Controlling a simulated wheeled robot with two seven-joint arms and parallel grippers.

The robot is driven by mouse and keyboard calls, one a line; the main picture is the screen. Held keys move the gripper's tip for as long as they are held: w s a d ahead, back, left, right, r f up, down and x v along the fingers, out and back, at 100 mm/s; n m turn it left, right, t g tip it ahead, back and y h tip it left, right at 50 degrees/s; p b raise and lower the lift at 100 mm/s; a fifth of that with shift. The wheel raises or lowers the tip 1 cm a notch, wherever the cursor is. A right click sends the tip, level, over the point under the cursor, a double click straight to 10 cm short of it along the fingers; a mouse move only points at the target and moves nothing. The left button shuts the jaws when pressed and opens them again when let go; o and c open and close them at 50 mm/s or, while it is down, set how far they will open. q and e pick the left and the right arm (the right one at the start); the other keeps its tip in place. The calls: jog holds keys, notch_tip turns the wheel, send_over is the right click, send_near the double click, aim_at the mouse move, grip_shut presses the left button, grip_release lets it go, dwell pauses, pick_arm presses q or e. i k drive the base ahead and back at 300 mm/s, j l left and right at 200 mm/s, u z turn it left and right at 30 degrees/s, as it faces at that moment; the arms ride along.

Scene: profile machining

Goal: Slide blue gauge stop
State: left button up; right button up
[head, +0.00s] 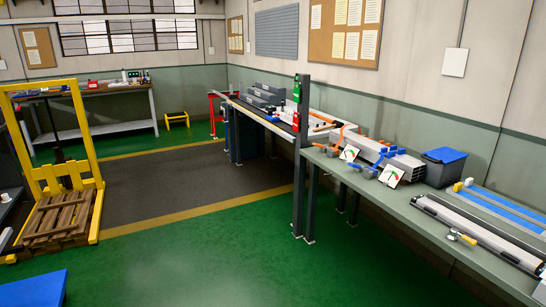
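No gripper or arm of mine shows in the head view. Small blue parts (368,173) sit among grey pieces and orange handles on the right-hand bench (425,215). I cannot tell whether one of them is the blue gauge stop; they are too small to make out. Beyond a dark post, a long machine table (262,121) carries grey blocks (265,95) and other small parts, partly hidden by the post.
The dark post (301,165) stands at the near end of the machine table. A blue-lidded bin (443,167) and a long rail (480,232) are on the right bench. A yellow lift frame (87,140) with a wooden pallet (62,217) stands left. The green floor (215,255) between is clear.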

aim_at(268, 117)
jog(key=i, duration=2.1)
